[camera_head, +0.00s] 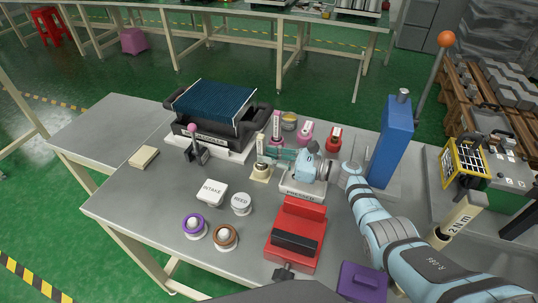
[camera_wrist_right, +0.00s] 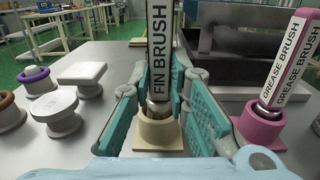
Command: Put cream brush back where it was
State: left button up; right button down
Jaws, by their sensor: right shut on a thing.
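The cream brush (camera_wrist_right: 159,45), a pale square handle with black lettering and a metal lower part, stands upright in the wrist view. Its lower end is in the mouth of the cream holder (camera_wrist_right: 158,138); how deep it sits is hidden. My right gripper (camera_wrist_right: 162,95) has its teal fingers on both sides of the brush, shut on its lower part just above the holder. In the head view, the right gripper (camera_head: 270,154) reaches in from the right to the brush (camera_head: 260,144) over the cream holder (camera_head: 261,173). My left gripper is not in view.
A pink brush (camera_wrist_right: 290,60) leans in a pink holder (camera_wrist_right: 261,124) close by. A black sieve machine (camera_head: 215,110) stands behind. White INTAKE (camera_head: 211,192) and FEED (camera_head: 241,204) pieces and purple (camera_head: 195,226) and brown (camera_head: 224,237) rings lie in front. A blue column (camera_head: 391,140) stands at right.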

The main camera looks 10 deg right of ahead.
jog(key=shift+s+r, duration=0.1)
jog(key=shift+r, duration=0.1)
jog(key=shift+f+b, duration=0.55)
jog(key=shift+f, duration=0.05)
jog(key=c, duration=1.5)
grip_release()
jog(key=shift+o, duration=0.2)
